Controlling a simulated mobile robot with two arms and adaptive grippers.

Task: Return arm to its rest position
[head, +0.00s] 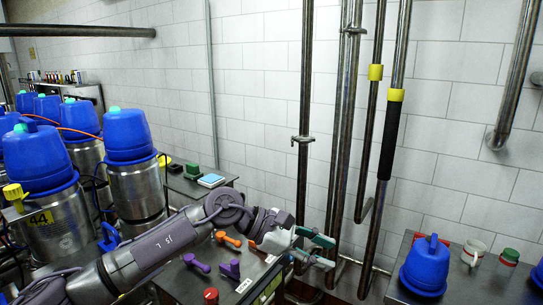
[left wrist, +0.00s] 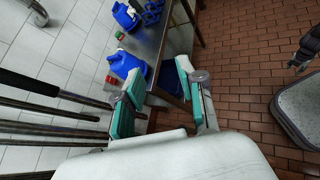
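My left arm reaches in from the lower left in the head view, over a dark bench top. My left gripper (head: 328,250) is at its end, in front of the wall pipes. Its two teal-padded fingers stand apart with nothing between them. In the left wrist view the left gripper (left wrist: 159,72) also shows open and empty, with the edge of a metal table beyond it. The valve panel (head: 245,285) lies below and behind the arm, with purple, orange and red handles. The arm hides part of it.
Blue-capped metal canisters (head: 137,190) stand close to the arm at left. Vertical pipes (head: 305,120) run along the tiled wall near the gripper. A right-hand table holds a blue jug (head: 426,268) and a mug (head: 473,252). Brick floor (left wrist: 240,60) shows clear in the wrist view.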

